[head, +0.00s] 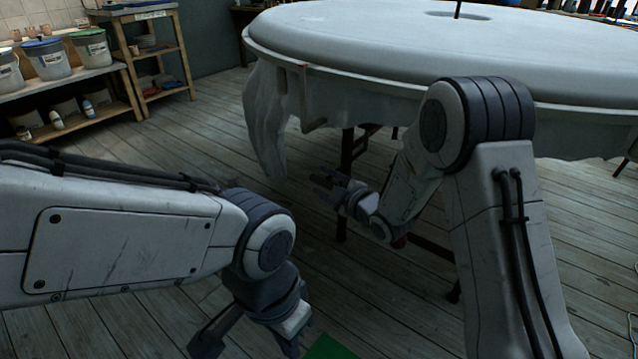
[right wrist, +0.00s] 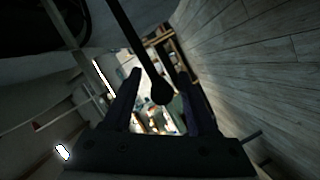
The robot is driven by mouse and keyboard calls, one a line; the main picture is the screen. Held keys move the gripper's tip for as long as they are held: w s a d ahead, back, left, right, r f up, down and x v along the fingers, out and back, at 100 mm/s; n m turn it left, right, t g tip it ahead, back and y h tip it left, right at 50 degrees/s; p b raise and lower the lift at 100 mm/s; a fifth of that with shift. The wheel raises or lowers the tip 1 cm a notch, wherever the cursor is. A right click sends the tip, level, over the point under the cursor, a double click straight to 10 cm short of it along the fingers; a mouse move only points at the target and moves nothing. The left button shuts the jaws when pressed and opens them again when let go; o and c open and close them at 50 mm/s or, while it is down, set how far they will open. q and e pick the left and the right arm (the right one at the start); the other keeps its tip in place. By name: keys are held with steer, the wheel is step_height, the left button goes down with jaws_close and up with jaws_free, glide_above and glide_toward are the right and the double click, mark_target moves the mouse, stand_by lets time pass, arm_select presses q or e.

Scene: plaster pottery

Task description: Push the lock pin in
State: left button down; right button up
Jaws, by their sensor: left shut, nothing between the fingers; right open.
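A dark rod with a round knob (right wrist: 161,92) at its end shows in the right wrist view, coming down from the top. The knob appears between the two fingers of my right gripper (right wrist: 161,95), which is open; I see no contact. I cannot tell for sure if this rod is the lock pin. In the head view my right gripper (head: 324,184) is below the rim of the big round white table (head: 380,85), and the knob cannot be made out there. My left gripper (head: 265,325) is shut and empty, low at the bottom edge, well away from the table.
A pale drooping mass (head: 268,120) hangs from the table's left rim, beside a bracket with a red mark (head: 303,67). Dark table legs (head: 346,165) stand beyond my right gripper. Shelves with buckets (head: 90,48) are at the left. The plank floor between is clear.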

steer(key=shift+x, duration=1.3)
jaws_close()
steer(key=shift+f, duration=0.1)
steer(key=shift+s+f, duration=0.15)
steer(key=shift+f, duration=0.05)
